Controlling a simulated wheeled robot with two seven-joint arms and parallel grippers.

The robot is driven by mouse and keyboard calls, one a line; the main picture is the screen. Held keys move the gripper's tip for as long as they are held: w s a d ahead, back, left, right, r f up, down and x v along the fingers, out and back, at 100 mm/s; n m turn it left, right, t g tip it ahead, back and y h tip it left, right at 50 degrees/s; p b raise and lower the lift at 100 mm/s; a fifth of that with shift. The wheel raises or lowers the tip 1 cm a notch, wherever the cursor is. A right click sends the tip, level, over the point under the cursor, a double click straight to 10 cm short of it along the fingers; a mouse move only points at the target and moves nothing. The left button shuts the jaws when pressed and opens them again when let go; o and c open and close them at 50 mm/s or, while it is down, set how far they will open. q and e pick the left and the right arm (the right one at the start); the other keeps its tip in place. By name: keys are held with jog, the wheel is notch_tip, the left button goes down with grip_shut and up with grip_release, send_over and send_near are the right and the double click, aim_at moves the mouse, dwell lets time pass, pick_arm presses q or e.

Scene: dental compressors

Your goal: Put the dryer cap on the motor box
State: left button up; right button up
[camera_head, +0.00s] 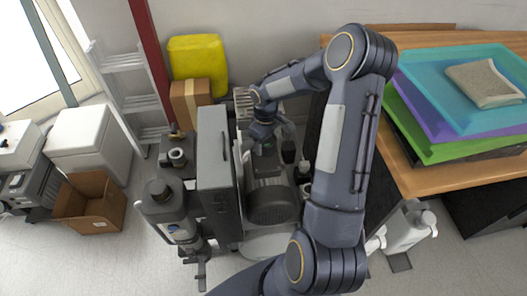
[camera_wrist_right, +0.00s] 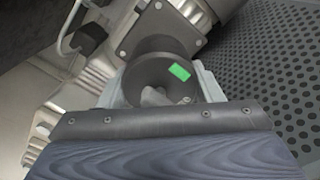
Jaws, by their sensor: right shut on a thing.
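My right gripper (camera_head: 268,143) reaches down into the compressor unit, behind the tall grey panel (camera_head: 218,165). In the right wrist view its pale fingers stand on both sides of a dark round cap with a green label, which I take for the dryer cap (camera_wrist_right: 147,82). The gripper is shut on this cap. Just beyond the cap is a dark square housing with bolts, perhaps the motor box (camera_wrist_right: 140,28); I cannot tell whether the two touch. In the head view the gripper hides the cap. My left gripper is not in view.
A perforated dark cover (camera_wrist_right: 275,70) lies close on the right in the wrist view. A dark ribbed cylinder (camera_head: 272,205) sits in front of the gripper. A wooden desk (camera_head: 440,180) with coloured trays stands right. A black bottle-like tank (camera_head: 170,210) stands left of the panel.

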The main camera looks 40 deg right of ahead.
aim_at(265, 159)
jog(key=shift+f, duration=2.65)
jog(key=shift+f+b, duration=0.1)
jog(key=shift+b, duration=0.25)
jog(key=shift+f, duration=0.15)
jog(key=o, duration=1)
jog(key=shift+o, duration=0.2)
